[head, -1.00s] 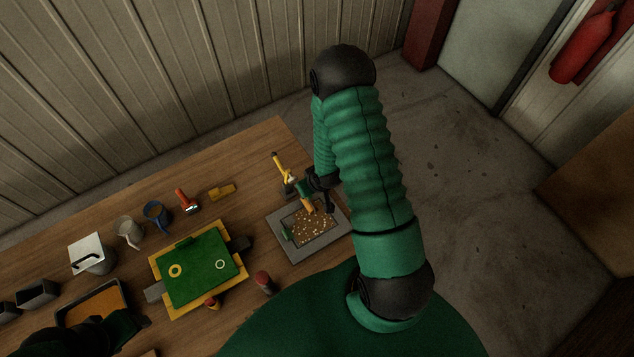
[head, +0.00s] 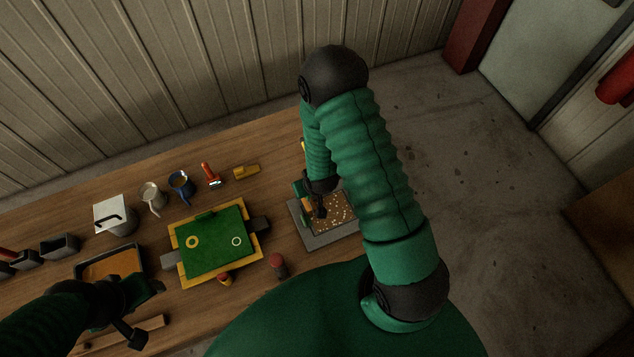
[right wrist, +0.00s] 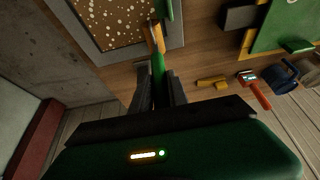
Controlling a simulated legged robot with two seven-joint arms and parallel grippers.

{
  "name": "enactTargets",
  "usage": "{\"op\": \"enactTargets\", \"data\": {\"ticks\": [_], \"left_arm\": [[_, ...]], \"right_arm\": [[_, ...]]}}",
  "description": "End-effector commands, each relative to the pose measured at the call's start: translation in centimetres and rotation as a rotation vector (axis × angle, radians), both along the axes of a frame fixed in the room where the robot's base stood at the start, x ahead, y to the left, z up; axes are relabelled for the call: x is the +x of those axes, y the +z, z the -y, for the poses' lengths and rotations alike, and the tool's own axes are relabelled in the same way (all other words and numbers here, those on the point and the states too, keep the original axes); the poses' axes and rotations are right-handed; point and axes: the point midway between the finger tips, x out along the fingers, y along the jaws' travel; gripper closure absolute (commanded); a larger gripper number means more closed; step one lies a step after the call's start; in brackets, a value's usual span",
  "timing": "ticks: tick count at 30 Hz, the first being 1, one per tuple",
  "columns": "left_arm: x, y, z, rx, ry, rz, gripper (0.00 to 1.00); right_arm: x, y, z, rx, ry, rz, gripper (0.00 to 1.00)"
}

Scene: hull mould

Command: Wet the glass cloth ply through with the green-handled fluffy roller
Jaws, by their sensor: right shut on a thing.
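My right gripper (right wrist: 158,88) is shut on a green handle (right wrist: 158,70), which has an orange-yellow part (right wrist: 155,37) at its far end. That end is over the edge of a grey-framed panel (right wrist: 107,50) with a brown, pale-speckled surface (right wrist: 105,18). The head view shows the same panel (head: 322,238), partly hidden by my right arm and gripper (head: 318,205). I cannot tell whether the roller touches it, or whether the speckled surface is the cloth ply. My left gripper (head: 142,312) is open and empty at the lower left, near a dark tray with orange contents (head: 140,250).
A green board (head: 215,258) in a yellow frame lies mid-table. Behind it are a lidded pot (head: 113,222), a pale jug (head: 152,200), a blue jug (head: 180,188), a red-handled tool (head: 210,175) and a yellow block (head: 246,172). A red-capped bottle (head: 277,262) stands nearby.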

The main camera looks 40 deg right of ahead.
Motion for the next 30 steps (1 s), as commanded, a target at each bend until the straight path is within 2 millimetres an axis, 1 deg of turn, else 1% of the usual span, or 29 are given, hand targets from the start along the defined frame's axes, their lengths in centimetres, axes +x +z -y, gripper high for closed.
{"op": "enactTargets", "data": {"ticks": [1,3,10,12,14,27,30], "left_arm": [[0.0,-0.1,0.0,0.0,0.0,0.0,0.43],[0.0,-0.1,0.0,0.0,0.0,0.0,0.43],[0.0,0.0,0.0,0.0,0.0,0.0,0.43],[0.0,0.2,0.0,0.0,0.0,0.0,0.43],[0.0,0.7,0.0,0.0,0.0,0.0,0.43],[0.0,5.1,0.0,0.0,0.0,0.0,0.43],[0.0,5.7,0.0,0.0,0.0,0.0,0.43]], "right_arm": [[0.1,-0.1,-0.5,0.001,0.001,-0.001,1.0],[0.1,-0.1,-0.7,0.001,0.001,-0.001,1.0],[0.1,0.0,-0.7,0.002,-0.001,-0.002,1.0],[0.1,0.2,-0.7,0.002,-0.001,-0.001,1.0],[0.1,0.8,-0.7,0.002,-0.001,-0.001,1.0],[0.1,6.3,-0.7,0.001,-0.001,0.0,1.0],[0.1,7.1,-0.7,0.001,-0.001,0.0,1.0]]}}
